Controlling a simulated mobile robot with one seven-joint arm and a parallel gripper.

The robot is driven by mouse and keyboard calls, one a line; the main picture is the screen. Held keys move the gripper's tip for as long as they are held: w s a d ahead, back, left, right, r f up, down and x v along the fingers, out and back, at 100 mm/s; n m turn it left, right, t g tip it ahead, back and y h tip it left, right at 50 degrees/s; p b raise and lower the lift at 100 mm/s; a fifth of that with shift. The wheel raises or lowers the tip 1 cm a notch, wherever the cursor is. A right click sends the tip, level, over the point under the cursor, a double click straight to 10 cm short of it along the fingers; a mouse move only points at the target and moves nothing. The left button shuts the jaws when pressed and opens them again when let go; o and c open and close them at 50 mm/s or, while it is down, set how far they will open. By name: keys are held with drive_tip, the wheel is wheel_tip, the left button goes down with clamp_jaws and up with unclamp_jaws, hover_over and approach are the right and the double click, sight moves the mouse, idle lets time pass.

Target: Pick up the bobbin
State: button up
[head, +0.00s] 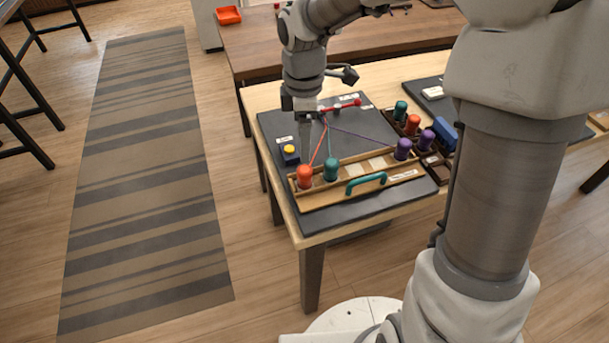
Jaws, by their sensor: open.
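Three corded bobbins stand upright in a wooden rack: an orange bobbin (304,177) and a teal bobbin (330,169) at its left, and a purple bobbin (403,149) towards its right. Their cords run back to a red-ended bar (345,105). Another teal bobbin (400,110), orange bobbin (412,124) and purple bobbin (427,139) stand at the right by a dark brown tray. My gripper (305,149) points down, open, behind the orange bobbin in the rack. It appears empty. The fingertips are small, and their height above the mat is unclear.
The wooden rack (345,190) has a teal handle (366,182) at its front. A blue object (445,133) lies at the right. The dark mat (275,124) has bare room at its back left.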

sight(303, 169)
wheel_tip(303, 169, down, 4)
drive_tip(key=shift+f+b, duration=0.15)
drive_tip(key=shift+b, duration=0.2)
drive_tip(key=f, duration=0.1)
drive_tip(key=f+b, duration=0.1)
drive_tip(key=f, duration=0.1)
drive_tip(key=s+f, duration=0.1)
drive_tip(key=f, duration=0.1)
drive_tip(key=shift+a, duration=0.1)
drive_tip(key=shift+w, duration=0.1)
clamp_jaws()
